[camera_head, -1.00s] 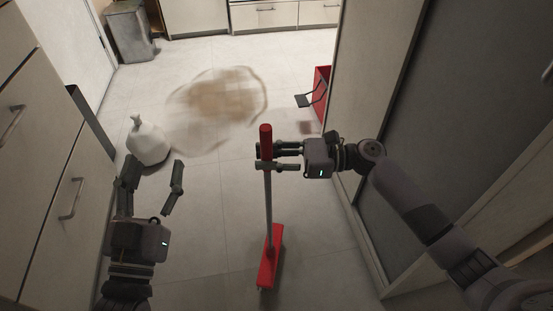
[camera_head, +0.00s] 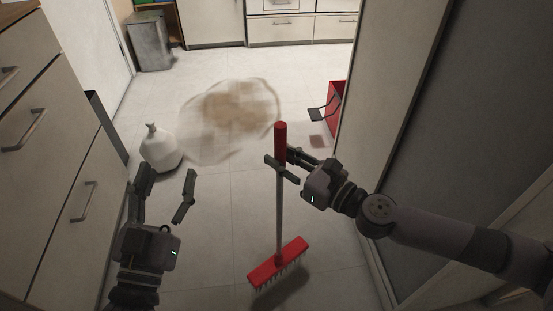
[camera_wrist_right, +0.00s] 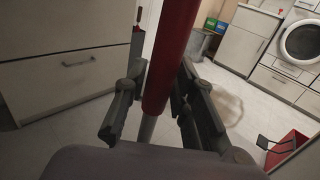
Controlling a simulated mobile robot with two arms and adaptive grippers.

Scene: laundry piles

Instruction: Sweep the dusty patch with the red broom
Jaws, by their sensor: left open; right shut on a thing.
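The red broom (camera_head: 279,262) stands nearly upright, with a red grip on top, a grey pole and a wide red head with bristles. My right gripper (camera_head: 283,169) is shut on its handle just below the red grip. The red grip also shows between the fingers in the right wrist view (camera_wrist_right: 172,55). A shadow lies under the head; I cannot tell if the bristles touch the floor. The brownish dusty patch (camera_head: 238,108) lies on the tiles beyond the broom, up and left of it. My left gripper (camera_head: 168,180) is open and empty at the lower left.
A white tied bag (camera_head: 160,150) stands left of the patch, near the drawers (camera_head: 50,150). A red dustpan-like bin (camera_head: 334,105) with a black handle is right of the patch, by the door panel. A grey bin (camera_head: 150,42) stands at the back.

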